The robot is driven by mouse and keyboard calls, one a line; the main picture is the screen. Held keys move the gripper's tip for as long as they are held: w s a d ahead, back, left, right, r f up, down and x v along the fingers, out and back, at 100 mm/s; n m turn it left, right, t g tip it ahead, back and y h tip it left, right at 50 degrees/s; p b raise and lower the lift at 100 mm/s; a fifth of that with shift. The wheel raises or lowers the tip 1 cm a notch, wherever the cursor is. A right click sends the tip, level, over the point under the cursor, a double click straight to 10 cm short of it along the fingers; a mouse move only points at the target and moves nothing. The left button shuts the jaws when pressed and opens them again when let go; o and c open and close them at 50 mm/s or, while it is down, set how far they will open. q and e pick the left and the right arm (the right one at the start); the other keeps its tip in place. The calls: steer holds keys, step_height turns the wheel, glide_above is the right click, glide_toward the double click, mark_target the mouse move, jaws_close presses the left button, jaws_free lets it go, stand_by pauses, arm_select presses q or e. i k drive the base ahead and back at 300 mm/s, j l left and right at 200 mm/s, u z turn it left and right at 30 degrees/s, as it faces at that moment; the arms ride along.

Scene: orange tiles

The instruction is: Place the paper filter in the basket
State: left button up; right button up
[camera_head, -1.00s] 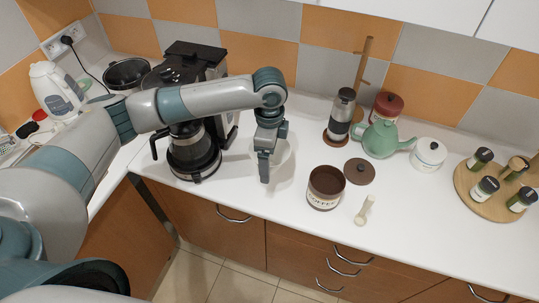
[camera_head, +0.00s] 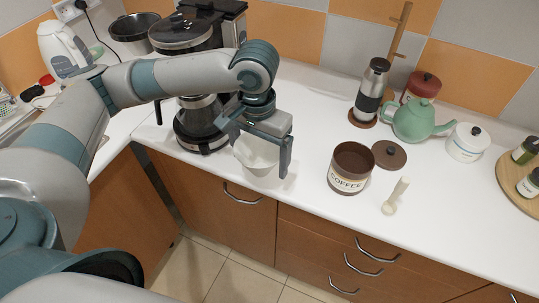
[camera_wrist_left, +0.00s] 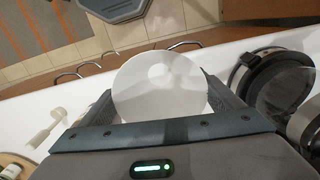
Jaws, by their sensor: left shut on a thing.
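The white paper filter (camera_head: 257,154) is a cup-shaped cone between the fingers of my left gripper (camera_head: 259,147), in front of the coffee maker. My left gripper is shut on it. In the left wrist view the filter (camera_wrist_left: 160,88) fills the space between the two fingers, its round face toward the camera. I cannot tell whether it touches the counter. A black open container (camera_head: 134,32) at the back left looks like the basket; it is apart from the gripper. My right gripper is not in view.
The coffee maker (camera_head: 192,32) with its glass carafe (camera_head: 201,119) stands just left of the gripper. The coffee canister (camera_head: 351,169), its lid (camera_head: 389,154) and a scoop (camera_head: 395,196) lie to the right. A green teapot (camera_head: 416,120) stands farther right. The counter's front edge is close.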

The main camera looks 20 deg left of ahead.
mark_target(146, 48)
steer(key=j+u, duration=0.65)
steer(key=j, duration=0.15)
steer(key=i+j+z, duration=0.1)
steer(key=j+z, duration=0.2)
steer(key=j, duration=0.15)
steer(key=j+z, duration=0.25)
steer(key=j, duration=0.2)
steer(key=i, duration=0.05)
